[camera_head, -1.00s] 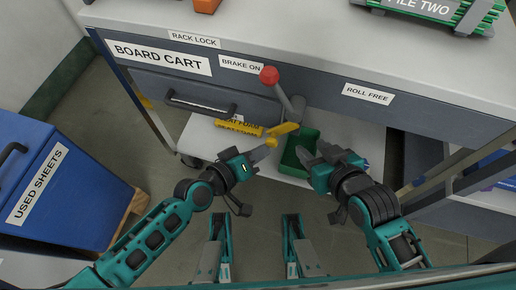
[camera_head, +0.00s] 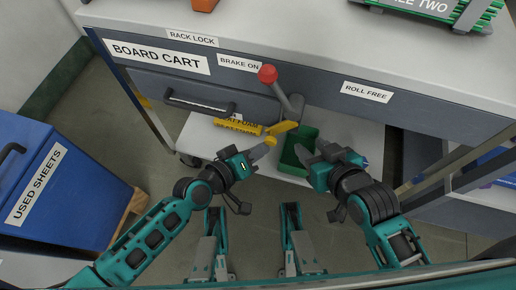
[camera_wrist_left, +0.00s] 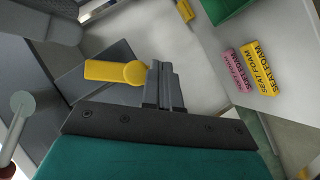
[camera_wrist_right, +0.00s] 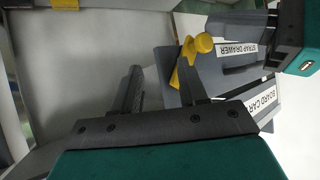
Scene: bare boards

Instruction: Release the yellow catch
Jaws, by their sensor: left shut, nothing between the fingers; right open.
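The yellow catch (camera_head: 284,128) is a short flat bar with a round end, below the cart's front edge, beside the grey lever with the red knob (camera_head: 268,74). In the left wrist view the catch (camera_wrist_left: 112,71) lies left of my shut fingertips, its round end right by them. My left gripper (camera_head: 262,151) is shut and empty, its tips at that round end; I cannot tell whether they touch. The right wrist view shows the catch (camera_wrist_right: 190,56) beyond my right fingers. My right gripper (camera_head: 311,152) is open and empty, to the right of the catch, over the green tray.
The green tray (camera_head: 290,166) and yellow seat foam block (camera_head: 238,125) are on the cart's lower shelf. A pink block (camera_wrist_left: 236,72) shows in the left wrist view. A grey drawer handle (camera_head: 198,105) is left. The blue used-sheets bin (camera_head: 75,165) stands far left.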

